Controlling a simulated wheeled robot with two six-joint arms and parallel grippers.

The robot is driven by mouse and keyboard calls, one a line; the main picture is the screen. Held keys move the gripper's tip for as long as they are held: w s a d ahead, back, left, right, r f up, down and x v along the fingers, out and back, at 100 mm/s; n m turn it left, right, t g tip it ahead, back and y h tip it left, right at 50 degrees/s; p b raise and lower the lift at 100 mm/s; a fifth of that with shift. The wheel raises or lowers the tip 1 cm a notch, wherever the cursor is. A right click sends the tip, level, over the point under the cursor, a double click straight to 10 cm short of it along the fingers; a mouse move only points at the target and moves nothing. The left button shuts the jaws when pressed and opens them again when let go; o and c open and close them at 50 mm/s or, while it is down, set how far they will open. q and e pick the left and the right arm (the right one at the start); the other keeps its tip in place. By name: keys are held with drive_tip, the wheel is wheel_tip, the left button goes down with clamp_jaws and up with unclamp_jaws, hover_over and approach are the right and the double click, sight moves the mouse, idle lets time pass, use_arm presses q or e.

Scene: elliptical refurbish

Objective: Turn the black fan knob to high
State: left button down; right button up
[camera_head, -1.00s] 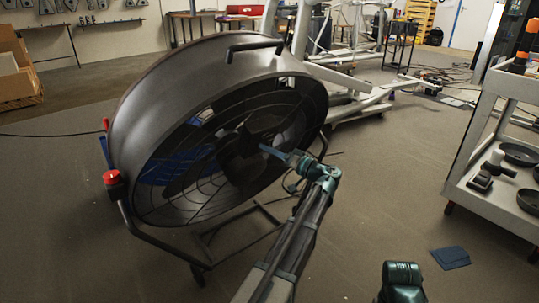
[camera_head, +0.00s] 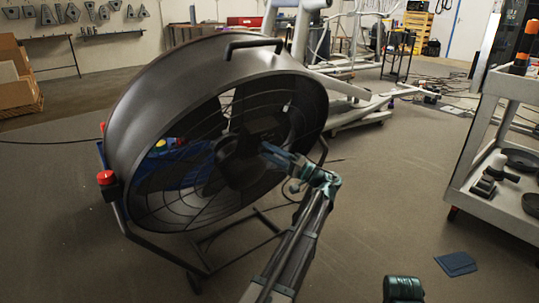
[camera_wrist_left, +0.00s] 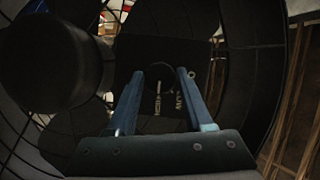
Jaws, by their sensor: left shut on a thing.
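The large dark drum fan (camera_head: 165,75) stands tilted on its wheeled frame in the head view. My left gripper (camera_head: 263,148) reaches into its open front, by the dark box near the hub. In the left wrist view, the black round knob (camera_wrist_left: 159,76) sits on a dark panel (camera_wrist_left: 140,58) with white lettering. A short white mark shows below the knob, but I cannot read the setting surely. The blue fingers of my left gripper (camera_wrist_left: 160,73) are on both sides of the knob, shut on it.
The round black hub (camera_wrist_left: 55,62) and wire grille lie close to the left gripper. A grey cart (camera_head: 480,195) with black parts stands at the right. A blue cloth (camera_head: 456,264) lies on the floor. Floor between fan and cart is mostly clear.

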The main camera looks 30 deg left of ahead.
idle(0.4)
use_arm(q)
drive_tip(key=shift+c, duration=1.5)
unclamp_jaws()
drive_tip(key=b+v, duration=0.4)
drive_tip(key=v, duration=1)
drive_tip(key=shift+a, duration=0.15)
